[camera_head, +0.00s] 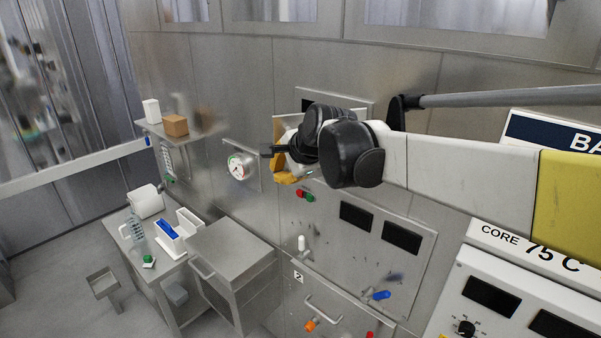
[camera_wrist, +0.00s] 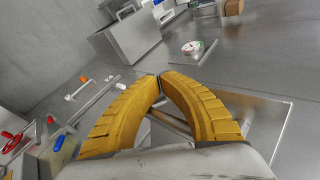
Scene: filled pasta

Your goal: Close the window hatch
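My gripper (camera_head: 282,156) is by the steel wall in the head view, partly hidden behind my dark wrist joint. In the wrist view its curved yellow fingers (camera_wrist: 160,76) meet at the tips, so it looks shut. A grey metal bar (camera_wrist: 172,122) shows in the gap between the fingers; I cannot tell whether they touch it. A framed panel that looks like the window hatch (camera_wrist: 272,122) lies behind and right of the fingers. In the head view only part of its frame (camera_head: 366,106) shows around my wrist, with a dark opening. How far it stands open is unclear.
A round gauge (camera_head: 238,167) is on the wall left of my gripper. A control panel (camera_head: 372,262) with knobs and dark displays is below. A shelf (camera_head: 178,132) with boxes and a steel cabinet (camera_head: 232,250) stand left. A grey rail (camera_head: 500,97) crosses upper right.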

